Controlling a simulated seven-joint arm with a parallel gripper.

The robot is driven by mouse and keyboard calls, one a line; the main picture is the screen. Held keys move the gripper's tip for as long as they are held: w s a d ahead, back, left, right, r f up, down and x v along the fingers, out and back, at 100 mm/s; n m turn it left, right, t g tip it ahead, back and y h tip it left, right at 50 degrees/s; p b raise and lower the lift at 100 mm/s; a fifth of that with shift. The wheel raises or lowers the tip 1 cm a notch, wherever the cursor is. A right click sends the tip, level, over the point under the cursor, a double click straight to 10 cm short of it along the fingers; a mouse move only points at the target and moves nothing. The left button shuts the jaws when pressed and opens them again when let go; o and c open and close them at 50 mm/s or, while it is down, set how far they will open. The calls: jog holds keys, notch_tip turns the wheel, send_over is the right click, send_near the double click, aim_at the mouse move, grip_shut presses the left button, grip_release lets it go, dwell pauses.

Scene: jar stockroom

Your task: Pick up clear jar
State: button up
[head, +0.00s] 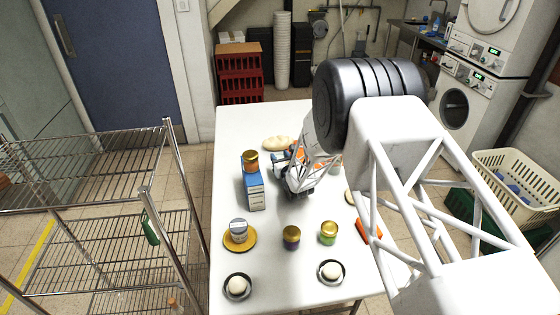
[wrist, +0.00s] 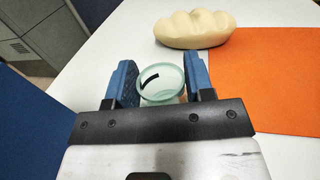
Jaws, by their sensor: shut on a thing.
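The clear jar (wrist: 163,88) has a pale greenish glass rim with a black mark inside it. In the wrist view it sits between the two blue fingers of my gripper (wrist: 160,82), which is shut on it. In the head view my gripper (head: 300,184) is low over the middle of the white table, to the right of the blue box. The jar cannot be made out there, hidden by my gripper and arm. I cannot tell whether the jar touches the table.
A bread loaf (head: 277,143) lies beyond my gripper, beside an orange mat (wrist: 280,75).

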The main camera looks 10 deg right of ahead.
notch_tip(320, 180, up, 2)
jog(key=shift+r, duration=0.2)
jog(key=a+r+v, duration=0.1)
jog(key=a+v, duration=0.2)
jog(key=v, duration=1.2)
jog(key=shift+s+d, duration=0.2)
jog(key=shift+s, duration=0.4)
jog(key=shift+r, duration=0.15)
